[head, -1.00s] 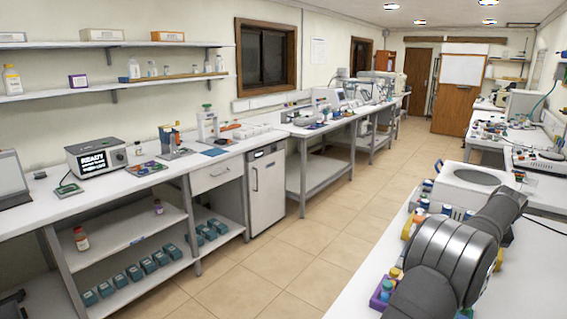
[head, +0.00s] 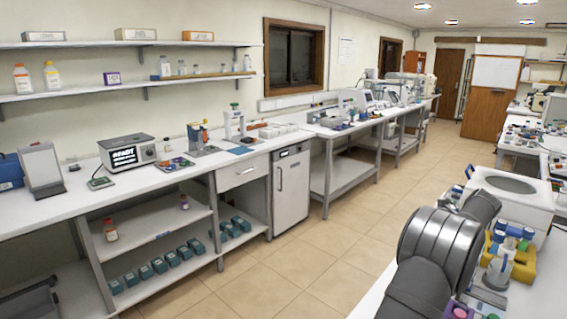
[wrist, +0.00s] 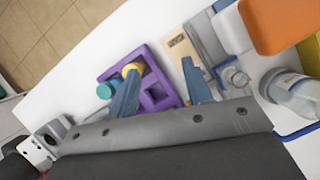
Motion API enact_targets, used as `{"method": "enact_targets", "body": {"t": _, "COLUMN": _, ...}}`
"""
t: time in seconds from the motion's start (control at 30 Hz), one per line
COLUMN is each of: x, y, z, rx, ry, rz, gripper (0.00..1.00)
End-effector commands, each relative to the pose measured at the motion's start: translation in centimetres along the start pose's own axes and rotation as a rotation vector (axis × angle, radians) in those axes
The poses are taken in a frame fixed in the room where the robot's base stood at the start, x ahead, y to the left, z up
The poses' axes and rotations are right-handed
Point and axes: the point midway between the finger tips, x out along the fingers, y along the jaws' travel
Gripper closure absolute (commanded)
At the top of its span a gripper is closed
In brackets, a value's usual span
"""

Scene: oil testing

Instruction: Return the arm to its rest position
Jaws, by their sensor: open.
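My arm (head: 440,245) reaches over the white bench at the lower right of the head view, bent at a dark grey joint. My gripper does not show in that view. In the wrist view my gripper (wrist: 160,82) is open, with its two blue-grey fingers apart and nothing held between them. Below the fingers is a purple rack (wrist: 158,95) with a yellow-capped item (wrist: 132,70) in it. A teal-capped item (wrist: 105,90) is at the rack's left edge. I cannot tell whether the fingers touch the rack.
A clear bottle (wrist: 292,92) and an orange block (wrist: 275,22) are right of the gripper. A yellow rack (head: 522,262) with bottles and a white round-topped machine (head: 510,195) stand near my arm. The tiled floor (head: 330,245) between the benches is clear.

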Motion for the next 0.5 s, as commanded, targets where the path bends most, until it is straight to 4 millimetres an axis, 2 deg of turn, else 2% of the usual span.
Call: {"method": "enact_targets", "body": {"t": 0.5, "x": 4.4, "y": 7.0, "z": 6.6, "rx": -0.499, "ry": 0.002, "rz": 0.21, "gripper": 0.54}}
